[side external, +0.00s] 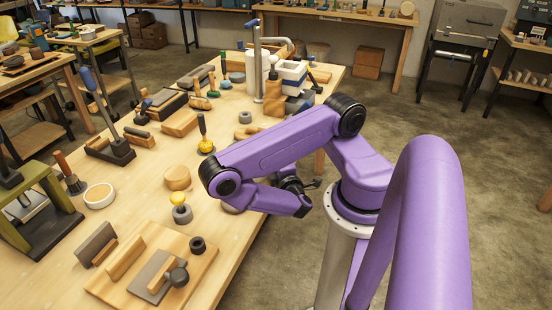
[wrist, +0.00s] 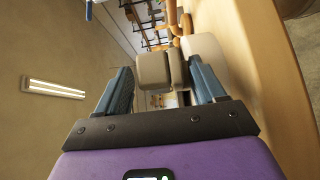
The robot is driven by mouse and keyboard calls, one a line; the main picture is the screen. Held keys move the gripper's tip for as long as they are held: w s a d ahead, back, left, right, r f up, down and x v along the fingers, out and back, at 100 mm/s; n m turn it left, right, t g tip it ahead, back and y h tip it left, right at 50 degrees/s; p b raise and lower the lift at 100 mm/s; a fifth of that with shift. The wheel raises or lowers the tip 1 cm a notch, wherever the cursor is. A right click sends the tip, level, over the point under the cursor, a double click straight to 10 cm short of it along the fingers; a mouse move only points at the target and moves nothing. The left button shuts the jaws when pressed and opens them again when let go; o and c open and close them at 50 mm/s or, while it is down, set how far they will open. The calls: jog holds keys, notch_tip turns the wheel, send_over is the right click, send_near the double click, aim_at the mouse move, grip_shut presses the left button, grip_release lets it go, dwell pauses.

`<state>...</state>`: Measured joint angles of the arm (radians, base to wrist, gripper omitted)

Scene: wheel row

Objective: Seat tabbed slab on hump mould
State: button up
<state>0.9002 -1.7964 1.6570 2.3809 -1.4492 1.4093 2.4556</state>
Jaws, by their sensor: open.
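On the wooden board (side external: 208,262) at the lower left of the side view lies a grey slab (side external: 150,284) with a tan raised piece and a dark round knob on it. It may be the tabbed slab; I cannot tell. A rounded tan wooden form (side external: 177,177) stands on the table above it and may be the hump mould. My gripper (side external: 306,186) is by the table's right edge, partly hidden by my arm and away from the board. In the wrist view my gripper (wrist: 162,84) has its blue-grey fingers apart. A beige block (wrist: 153,70) shows between them; contact is not visible.
A yellow-topped tool (side external: 180,208) and a dark ring (side external: 197,244) stand near the board. A white round dish (side external: 99,195) is at left. Several tools and blocks crowd the far table, with a metal post (side external: 258,65). Bare tabletop shows along the front right edge.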

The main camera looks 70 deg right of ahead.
jog(key=shift+s, duration=0.1)
jog(key=shift+o, duration=0.3)
jog(key=o, duration=0.5)
